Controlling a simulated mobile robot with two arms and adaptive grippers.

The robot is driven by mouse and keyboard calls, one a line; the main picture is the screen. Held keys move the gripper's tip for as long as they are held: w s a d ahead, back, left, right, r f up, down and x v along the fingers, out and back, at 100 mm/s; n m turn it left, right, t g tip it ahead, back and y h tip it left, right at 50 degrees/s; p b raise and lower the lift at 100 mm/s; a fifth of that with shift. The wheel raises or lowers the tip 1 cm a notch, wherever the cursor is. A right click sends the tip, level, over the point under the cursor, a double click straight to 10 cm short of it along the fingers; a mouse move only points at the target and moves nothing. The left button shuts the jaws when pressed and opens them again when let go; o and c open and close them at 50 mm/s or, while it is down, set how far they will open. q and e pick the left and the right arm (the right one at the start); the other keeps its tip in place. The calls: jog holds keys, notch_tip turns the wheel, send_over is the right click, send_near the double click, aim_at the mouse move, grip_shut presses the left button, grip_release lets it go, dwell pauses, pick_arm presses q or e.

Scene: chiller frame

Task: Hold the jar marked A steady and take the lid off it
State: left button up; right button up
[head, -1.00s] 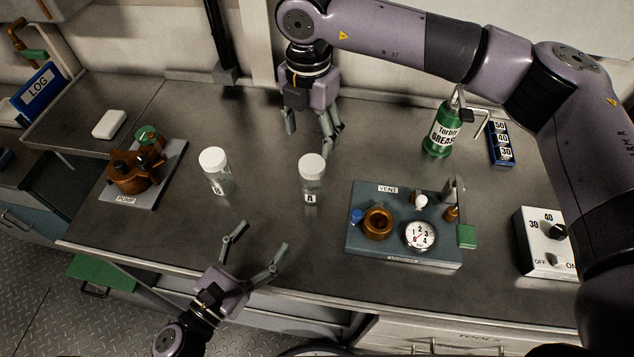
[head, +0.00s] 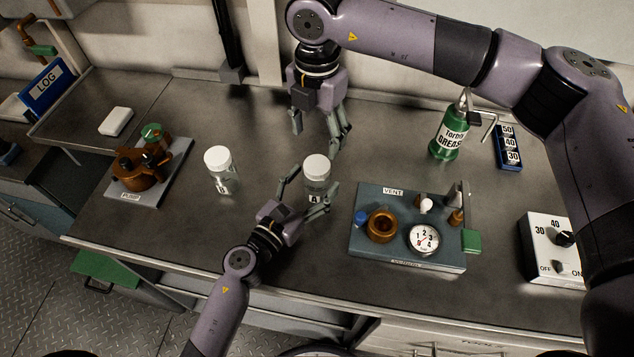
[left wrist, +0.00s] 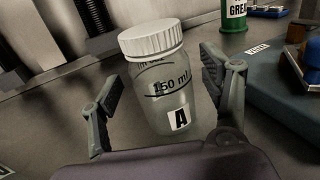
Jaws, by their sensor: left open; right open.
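The jar marked A (head: 315,189) stands upright on the steel bench with its white ribbed lid (head: 317,165) on. In the left wrist view the jar (left wrist: 163,90) shows its A label and a 150 ml mark, with the lid (left wrist: 151,41) on top. My left gripper (head: 307,189) is open, with its fingers on either side of the jar; in the left wrist view gaps show between each finger and the jar. My right gripper (head: 316,140) is open and empty, pointing down behind the jar, its far side near the wall.
A second white-lidded jar (head: 220,170) stands to the left. A blue-grey vent panel (head: 365,255) with a gauge lies close on the right. A pump (head: 140,172), a green grease bottle (head: 449,138) and a switch box (head: 545,265) stand farther off.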

pick_arm(q)
jog(key=shift+w+d, duration=0.35)
jog(key=shift+w, duration=0.15)
jog(key=shift+c, duration=0.6)
grip_shut()
